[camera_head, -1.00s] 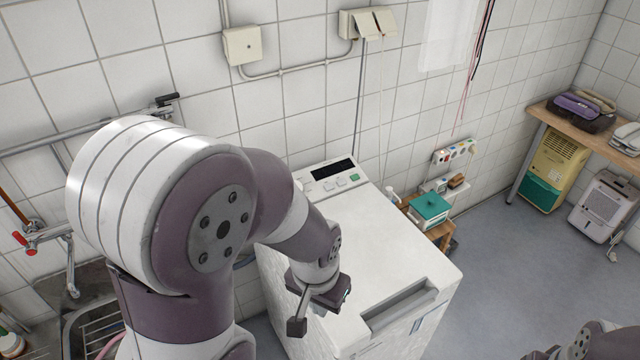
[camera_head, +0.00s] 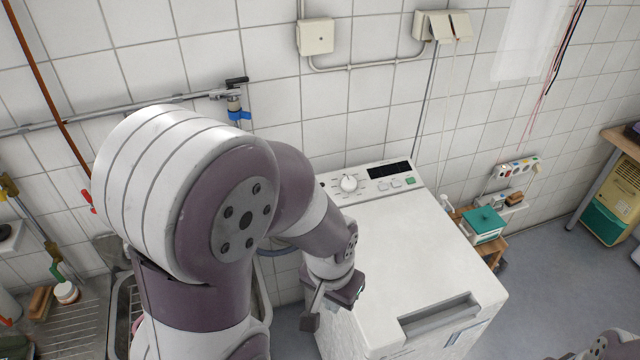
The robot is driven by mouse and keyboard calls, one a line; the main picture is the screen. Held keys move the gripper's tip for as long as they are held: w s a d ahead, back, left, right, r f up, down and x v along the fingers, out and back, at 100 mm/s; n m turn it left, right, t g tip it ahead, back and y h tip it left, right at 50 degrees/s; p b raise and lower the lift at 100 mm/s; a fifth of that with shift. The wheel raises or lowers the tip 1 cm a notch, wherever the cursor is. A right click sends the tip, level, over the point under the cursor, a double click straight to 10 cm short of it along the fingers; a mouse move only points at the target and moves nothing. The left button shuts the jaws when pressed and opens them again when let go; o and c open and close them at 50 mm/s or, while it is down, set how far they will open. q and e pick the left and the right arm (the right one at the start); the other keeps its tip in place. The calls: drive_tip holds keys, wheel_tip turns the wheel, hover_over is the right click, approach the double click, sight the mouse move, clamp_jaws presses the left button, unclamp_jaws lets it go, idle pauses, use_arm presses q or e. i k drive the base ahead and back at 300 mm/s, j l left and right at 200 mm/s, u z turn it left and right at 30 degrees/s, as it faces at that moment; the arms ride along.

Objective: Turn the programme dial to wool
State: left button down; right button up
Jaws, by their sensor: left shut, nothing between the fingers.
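The programme dial (camera_head: 348,183) is a white round knob on the control panel at the back of a white top-loading washing machine (camera_head: 410,250). A dark display (camera_head: 389,169) and a few buttons sit to its right. The markings around the dial are too small to read. My left gripper (camera_head: 310,318) is shut and empty, low over the machine's front left edge, well in front of the dial and apart from it. My left arm passes just left of the panel and covers part of its left end. My right gripper is not in view; only a piece of my right arm shows at the lower right.
A metal sink (camera_head: 122,300) with a drainer lies left of the machine. A wooden stool (camera_head: 486,247) with a green-lidded box (camera_head: 483,222) stands to its right. The tiled wall (camera_head: 290,90) with pipes is close behind. The machine's lid is clear.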

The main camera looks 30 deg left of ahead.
sight(349, 184)
drive_tip(key=u, duration=0.9)
drive_tip(key=i+j+z, duration=0.1)
drive_tip(key=j+z, duration=0.15)
drive_tip(key=z, duration=0.15)
drive_tip(key=j+z, duration=0.35)
drive_tip(key=i+j+z, duration=0.1)
drive_tip(key=z, duration=0.3)
drive_tip(key=j+z, duration=0.4)
drive_tip(key=k+l, duration=0.05)
drive_tip(key=l, duration=0.05)
